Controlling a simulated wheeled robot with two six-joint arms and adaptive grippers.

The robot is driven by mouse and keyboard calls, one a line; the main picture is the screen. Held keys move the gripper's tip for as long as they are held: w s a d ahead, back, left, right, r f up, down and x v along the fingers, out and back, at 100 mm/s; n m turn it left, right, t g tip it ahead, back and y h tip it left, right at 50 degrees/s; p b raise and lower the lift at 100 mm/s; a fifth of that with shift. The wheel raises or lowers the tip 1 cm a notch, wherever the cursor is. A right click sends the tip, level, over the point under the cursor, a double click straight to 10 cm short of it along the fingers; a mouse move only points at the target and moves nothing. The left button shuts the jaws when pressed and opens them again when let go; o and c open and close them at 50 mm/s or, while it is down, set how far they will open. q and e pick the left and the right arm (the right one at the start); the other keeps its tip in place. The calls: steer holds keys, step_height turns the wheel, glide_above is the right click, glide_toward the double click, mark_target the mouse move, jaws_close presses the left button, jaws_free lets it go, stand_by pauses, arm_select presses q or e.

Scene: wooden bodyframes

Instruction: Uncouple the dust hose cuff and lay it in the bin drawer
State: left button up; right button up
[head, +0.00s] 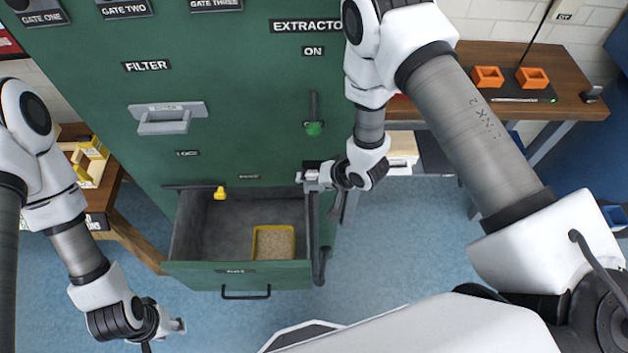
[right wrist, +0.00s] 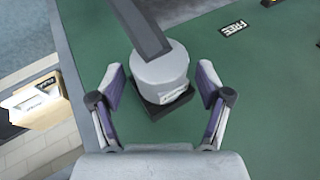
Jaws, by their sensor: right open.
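A pale grey round piece with a white label, which looks like the dust hose cuff (right wrist: 160,72), sits on a dark square base on the green cabinet (right wrist: 255,95). A dark bar crosses its top in the right wrist view. My right gripper (head: 314,178) is open, with a finger on either side of the grey piece and gaps between. In the head view the gripper largely hides this piece. A dark hose (head: 319,268) hangs below, beside the drawer. The bin drawer (head: 237,276) is pulled open. My left gripper (head: 168,326) is low at the left, its jaws unclear.
The drawer holds a yellow-rimmed tray (head: 254,246) of pale grains at its right; a yellow knob (head: 219,193) shows at its back. The drawer's left half is clear. A wooden bench (head: 565,97) with orange blocks stands at right, another table (head: 137,232) at left.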

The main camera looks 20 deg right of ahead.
steer(key=c, duration=1.3)
steer(key=shift+o, duration=0.2)
steer(key=shift+s+a, duration=0.15)
steer(key=shift+s, duration=0.55)
steer(key=shift+s+a+p, duration=0.25)
steer(key=shift+s+p, duration=0.05)
steer(key=shift+s, duration=0.45)
steer(key=shift+s+a+p, duration=0.2)
steer(key=shift+s+p, duration=0.1)
steer(key=shift+s, duration=0.45)
